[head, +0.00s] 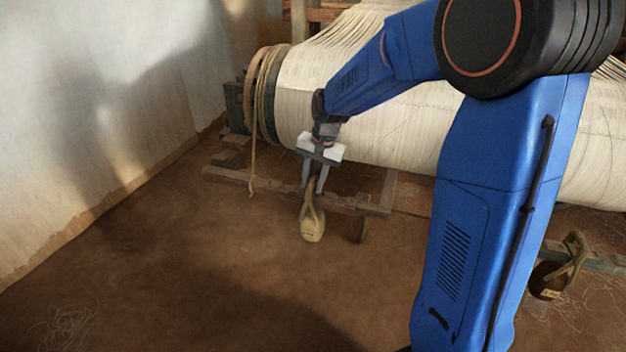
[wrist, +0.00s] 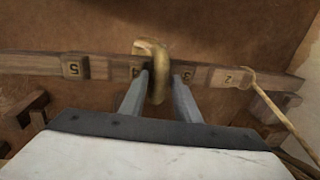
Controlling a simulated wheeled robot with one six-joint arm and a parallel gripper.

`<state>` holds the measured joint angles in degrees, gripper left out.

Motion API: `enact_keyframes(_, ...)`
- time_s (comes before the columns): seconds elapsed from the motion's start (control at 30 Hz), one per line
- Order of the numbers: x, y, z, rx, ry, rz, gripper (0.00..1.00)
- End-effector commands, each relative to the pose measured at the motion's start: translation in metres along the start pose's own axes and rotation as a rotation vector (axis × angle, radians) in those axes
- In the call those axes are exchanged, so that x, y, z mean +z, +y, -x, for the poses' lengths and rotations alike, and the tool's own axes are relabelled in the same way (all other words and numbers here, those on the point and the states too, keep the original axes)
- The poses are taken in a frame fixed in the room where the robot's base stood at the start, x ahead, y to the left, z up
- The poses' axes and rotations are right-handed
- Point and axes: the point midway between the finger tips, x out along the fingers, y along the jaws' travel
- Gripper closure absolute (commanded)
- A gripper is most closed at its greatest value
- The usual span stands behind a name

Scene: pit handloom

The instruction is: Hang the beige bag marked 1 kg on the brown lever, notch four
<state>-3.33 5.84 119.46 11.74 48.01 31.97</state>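The beige bag (head: 312,228) hangs at the brown lever (head: 260,184), its body below the beam; its mark is too small to read. In the wrist view its strap loop (wrist: 151,47) goes over the lever (wrist: 107,68), just right of a partly hidden mark (wrist: 135,71) and right of the mark 5 (wrist: 72,68). I cannot tell whether the strap sits in a notch. My gripper (head: 313,190) is above the lever, fingers pointing down on both sides of the strap. In the wrist view the fingers (wrist: 160,85) are apart; the strap is close to the left one, with a gap to the right one.
The warp beam (head: 390,125) with cream threads lies behind the lever. A cord (head: 252,165) hangs at the lever's left part. A dark brown bag (head: 547,282) is at another beam on the right.

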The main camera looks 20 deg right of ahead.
Motion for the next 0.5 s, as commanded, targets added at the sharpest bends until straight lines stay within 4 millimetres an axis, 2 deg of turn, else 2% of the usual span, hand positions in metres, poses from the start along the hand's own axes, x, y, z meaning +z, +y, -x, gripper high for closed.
enact_keyframes(0.17, 0.001, 0.002, 0.008, 0.004, -0.003, -0.001, 0.61)
enact_keyframes(0.5, 0.000, 0.000, 0.071, 0.000, 0.002, 0.000, 0.61)
